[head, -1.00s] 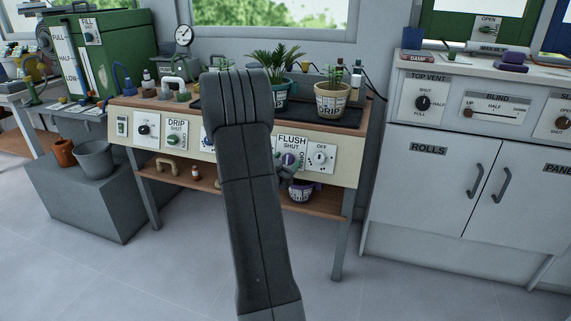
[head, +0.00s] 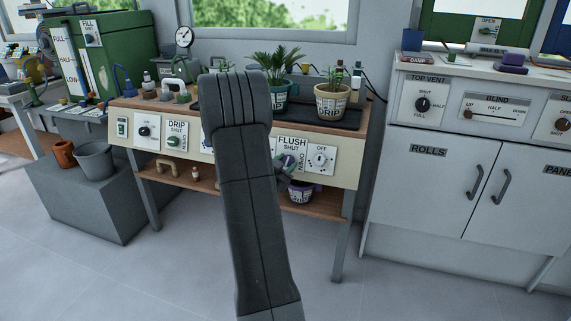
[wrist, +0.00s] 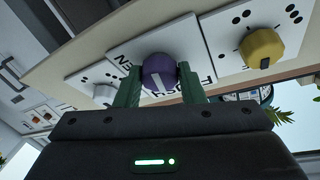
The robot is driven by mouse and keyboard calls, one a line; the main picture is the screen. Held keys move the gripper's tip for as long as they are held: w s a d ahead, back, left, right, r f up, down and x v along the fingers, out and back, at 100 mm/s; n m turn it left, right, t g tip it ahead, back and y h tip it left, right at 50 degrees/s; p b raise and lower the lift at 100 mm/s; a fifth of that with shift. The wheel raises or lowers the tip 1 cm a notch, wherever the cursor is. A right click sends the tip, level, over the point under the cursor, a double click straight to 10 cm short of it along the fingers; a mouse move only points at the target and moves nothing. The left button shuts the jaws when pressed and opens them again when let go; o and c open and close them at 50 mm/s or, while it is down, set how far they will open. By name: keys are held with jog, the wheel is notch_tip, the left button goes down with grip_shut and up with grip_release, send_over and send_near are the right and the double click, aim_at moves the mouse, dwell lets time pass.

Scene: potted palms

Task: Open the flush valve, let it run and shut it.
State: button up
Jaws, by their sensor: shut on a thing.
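The flush valve is a round purple knob (head: 289,160) on a white plate marked FLUSH, SHUT and OPEN (head: 293,142), on the bench front. In the wrist view the purple knob (wrist: 158,72) sits between the two green fingers of my gripper (wrist: 159,78), which is shut on it from both sides. A white line shows on the knob's face; it looks tilted, but I cannot tell its exact setting. In the head view my gripper (head: 286,165) is partly hidden behind my own arm. No flowing water can be made out.
A white knob marked OFF (head: 320,158) is just right of the valve. A yellow knob (wrist: 262,48) is on its other side. Potted plants stand on a black tray (head: 345,122) above. The floor in front is clear.

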jog(key=m+g+p, duration=0.1)
jog(key=m, duration=0.3)
jog(key=shift+w+r+h, duration=0.1)
jog(key=shift+r+h, duration=0.05)
jog(key=shift+h, duration=0.25)
jog(key=m+g+p, duration=0.2)
jog(key=m, duration=0.3)
jog(key=shift+a+r, duration=0.1)
jog(key=shift+r, duration=0.05)
jog(key=m+p, duration=0.1)
jog(key=m, duration=0.1)
jog(key=m+g+p, duration=0.1)
jog(key=m+p, duration=0.1)
jog(key=shift+r+m+g, duration=0.1)
jog(key=shift+m+g, duration=0.2)
jog(key=shift+m+g+y+p, duration=0.45)
jog(key=shift+m+p, duration=0.3)
jog(key=shift+m, duration=0.65)
jog(key=o, duration=1)
